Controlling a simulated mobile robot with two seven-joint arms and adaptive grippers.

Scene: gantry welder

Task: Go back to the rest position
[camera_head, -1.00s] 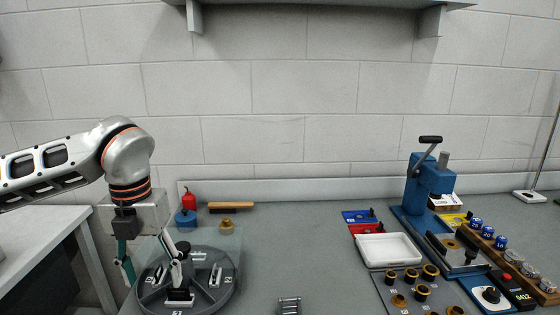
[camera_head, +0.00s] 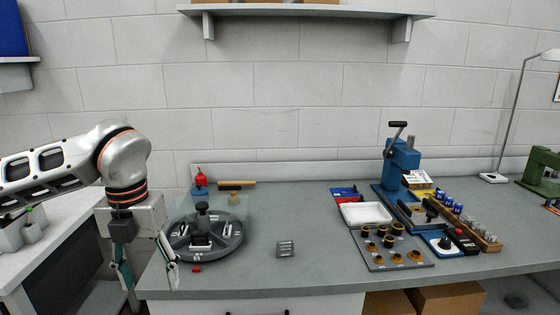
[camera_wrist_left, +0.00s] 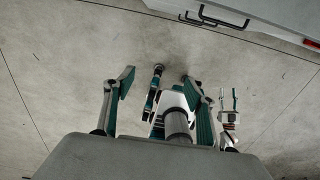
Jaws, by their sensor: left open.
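My left gripper (camera_head: 147,275) hangs pointing down at the front left corner of the bench in the head view. Its two teal-and-grey fingers are apart with nothing between them. In the left wrist view the gripper (camera_wrist_left: 158,77) is also open and empty, with the floor behind its fingertips. A round dark turntable (camera_head: 180,254) with a black knob and small metal parts lies on the bench just right of the gripper, apart from it. My right gripper cannot be made out in the head view.
The grey bench (camera_head: 300,215) has free room around a small metal block (camera_head: 285,249). A white tray (camera_head: 365,214), a plate of brass rings (camera_head: 408,263) and a blue press (camera_head: 402,160) stand right. A white side table (camera_head: 62,222) stands left. A drawer front (camera_wrist_left: 240,12) shows in the wrist view.

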